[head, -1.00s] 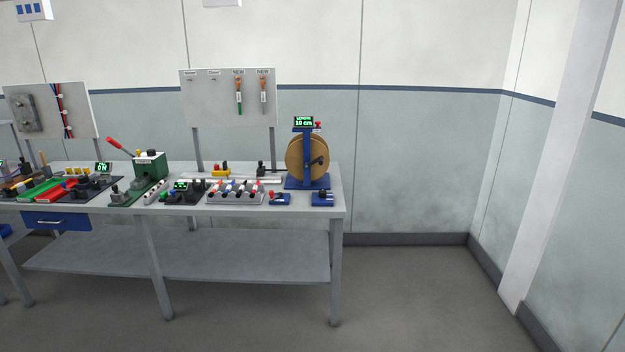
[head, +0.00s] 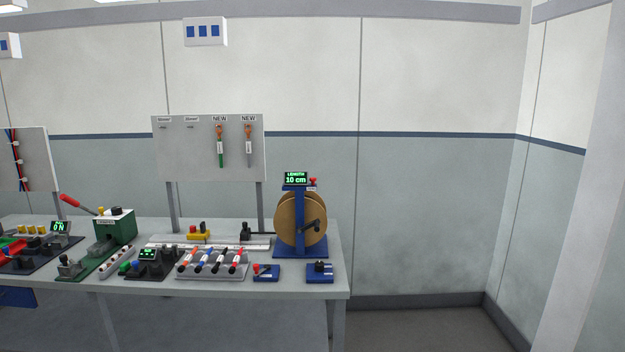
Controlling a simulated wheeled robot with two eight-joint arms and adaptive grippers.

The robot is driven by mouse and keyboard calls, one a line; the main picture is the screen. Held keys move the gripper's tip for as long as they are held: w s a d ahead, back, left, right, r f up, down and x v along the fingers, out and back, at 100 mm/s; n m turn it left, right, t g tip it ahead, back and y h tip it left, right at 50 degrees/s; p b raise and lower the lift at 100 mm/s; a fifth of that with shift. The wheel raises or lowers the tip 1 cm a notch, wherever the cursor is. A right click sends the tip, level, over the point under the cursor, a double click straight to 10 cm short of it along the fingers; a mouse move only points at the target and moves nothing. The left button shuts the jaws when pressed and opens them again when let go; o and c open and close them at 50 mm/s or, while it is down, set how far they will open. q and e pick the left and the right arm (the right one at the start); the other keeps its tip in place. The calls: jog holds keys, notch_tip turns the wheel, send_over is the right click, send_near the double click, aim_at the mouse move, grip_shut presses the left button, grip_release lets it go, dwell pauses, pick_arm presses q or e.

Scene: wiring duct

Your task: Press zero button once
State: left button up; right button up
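A small red button (head: 313,181) stands at the right of the length display (head: 296,180), with a small label under it that is too small to read. The display reads "LENGTH 10 cm" in green. Both sit on top of the blue stand of a cable reel (head: 289,222) with brown discs and a dark crank, at the right end of the workbench. I cannot tell for certain that the red button is the zero button. Neither of my grippers shows in the head view.
The grey workbench (head: 210,289) carries a green lever press (head: 113,229), a marker rack (head: 212,274) and two small blue fixtures (head: 265,273) at the front right. The floor right of the bench is clear.

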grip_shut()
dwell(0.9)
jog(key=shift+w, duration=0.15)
